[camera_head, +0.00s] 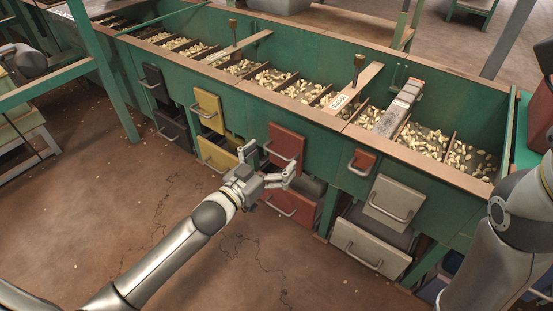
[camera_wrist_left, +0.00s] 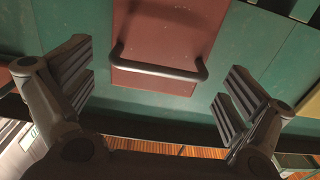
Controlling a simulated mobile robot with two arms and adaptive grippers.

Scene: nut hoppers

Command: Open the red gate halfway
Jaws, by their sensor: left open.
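The red gate (camera_head: 287,141) is a flat red panel on the front of the green hopper, with a bar handle near its lower edge. It also fills the upper middle of the left wrist view (camera_wrist_left: 168,30), where its dark handle (camera_wrist_left: 158,70) shows clearly. My left gripper (camera_head: 270,160) is open in front of this gate. In the left wrist view its fingers stand apart on either side of the handle, with nothing between them gripped. My right arm (camera_head: 480,240) shows at the right edge; its gripper is out of view.
Below the gate is a red drawer (camera_head: 305,207). A small red panel (camera_head: 362,162) and grey gates (camera_head: 394,202) are to the right; yellow (camera_head: 208,109) and black ones are to the left. Nuts lie in the bins above.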

